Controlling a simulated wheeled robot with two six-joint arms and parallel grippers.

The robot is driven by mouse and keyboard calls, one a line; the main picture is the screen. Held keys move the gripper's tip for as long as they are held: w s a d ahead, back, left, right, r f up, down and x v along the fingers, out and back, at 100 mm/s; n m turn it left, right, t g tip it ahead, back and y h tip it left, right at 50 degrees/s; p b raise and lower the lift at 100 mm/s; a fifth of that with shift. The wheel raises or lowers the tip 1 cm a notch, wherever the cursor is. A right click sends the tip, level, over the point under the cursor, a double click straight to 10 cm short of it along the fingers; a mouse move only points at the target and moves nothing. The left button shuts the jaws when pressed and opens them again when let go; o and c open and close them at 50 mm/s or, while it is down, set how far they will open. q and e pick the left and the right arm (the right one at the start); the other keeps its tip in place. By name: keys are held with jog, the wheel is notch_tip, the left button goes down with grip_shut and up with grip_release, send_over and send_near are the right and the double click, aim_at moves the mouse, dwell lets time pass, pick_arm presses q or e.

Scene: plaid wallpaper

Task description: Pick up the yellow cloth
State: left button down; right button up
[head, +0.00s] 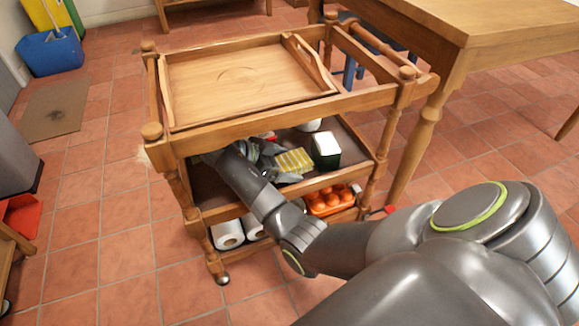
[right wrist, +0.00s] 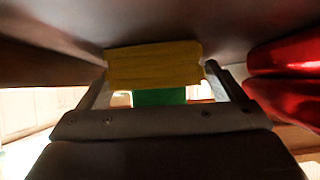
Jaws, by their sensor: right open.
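The yellow cloth (head: 294,161), pale-striped, lies on the middle shelf of a wooden trolley. My right gripper (head: 266,157) reaches in from the front left of that shelf, and its fingertips are close to the cloth's left side. In the right wrist view the cloth (right wrist: 153,64) spans the space between the two spread fingertips of the right gripper (right wrist: 157,82). The jaws are open; I cannot tell whether either finger touches the cloth. My left gripper is not in view.
A dark green and white box (head: 326,150) stands right of the cloth. A shiny red object (right wrist: 288,72) is close beside the right finger in the wrist view. The trolley's top tray (head: 220,85) overhangs the shelf. Orange items (head: 328,200) and white rolls (head: 227,234) sit below.

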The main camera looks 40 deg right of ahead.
jog(key=c, duration=1.1)
jog(key=shift+r, duration=0.1)
